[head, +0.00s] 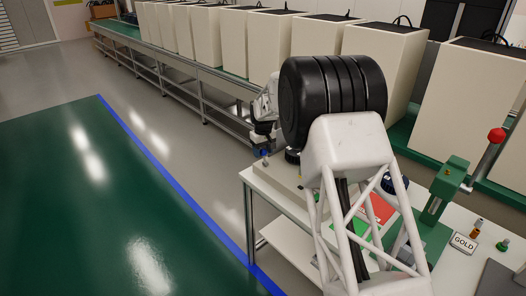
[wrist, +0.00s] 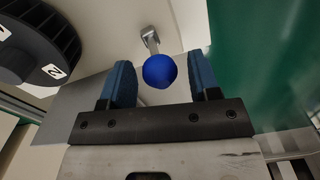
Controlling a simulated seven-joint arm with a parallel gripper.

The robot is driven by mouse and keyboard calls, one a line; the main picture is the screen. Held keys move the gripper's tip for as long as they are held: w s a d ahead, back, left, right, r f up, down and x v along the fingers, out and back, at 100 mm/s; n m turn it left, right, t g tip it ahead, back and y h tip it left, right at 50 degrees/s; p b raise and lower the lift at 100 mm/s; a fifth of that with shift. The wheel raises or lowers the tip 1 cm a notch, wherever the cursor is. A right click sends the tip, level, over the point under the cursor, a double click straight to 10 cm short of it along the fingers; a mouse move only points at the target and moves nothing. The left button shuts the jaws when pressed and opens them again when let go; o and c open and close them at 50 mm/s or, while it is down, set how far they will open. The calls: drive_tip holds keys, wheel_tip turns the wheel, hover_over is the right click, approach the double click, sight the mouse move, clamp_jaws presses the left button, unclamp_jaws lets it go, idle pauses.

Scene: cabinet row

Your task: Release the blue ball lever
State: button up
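The blue ball (wrist: 160,71) sits on the end of a short metal lever (wrist: 150,40) that comes from a pale box surface in the wrist view. My gripper (wrist: 160,66) is open, with one blue finger on each side of the ball. A gap shows between the ball and each finger, so neither finger appears to touch it. In the head view my gripper (head: 263,143) is small and partly hidden behind my own arm, and the ball cannot be made out clearly there.
A black numbered dial (wrist: 35,45) is left of the lever. In the head view, a green press (head: 444,188) with a red ball handle (head: 496,135) and a GOLD sign (head: 464,243) stand on the white table (head: 480,262) at right. Tall cream cabinets (head: 380,60) line the back.

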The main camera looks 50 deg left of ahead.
clamp_jaws()
drive_tip(key=shift+s, duration=0.1)
drive_tip(key=shift+s+f+t, duration=0.15)
drive_tip(key=shift+s+t, duration=0.3)
drive_tip(key=shift+t, duration=0.3)
drive_tip(key=shift+s+f+t, duration=0.15)
drive_tip(key=shift+s+t, duration=0.25)
drive_tip(key=shift+t, duration=0.35)
drive_tip(key=shift+o, duration=0.6)
unclamp_jaws()
drive_tip(key=v, duration=0.7)
drive_tip(key=shift+r, duration=0.35)
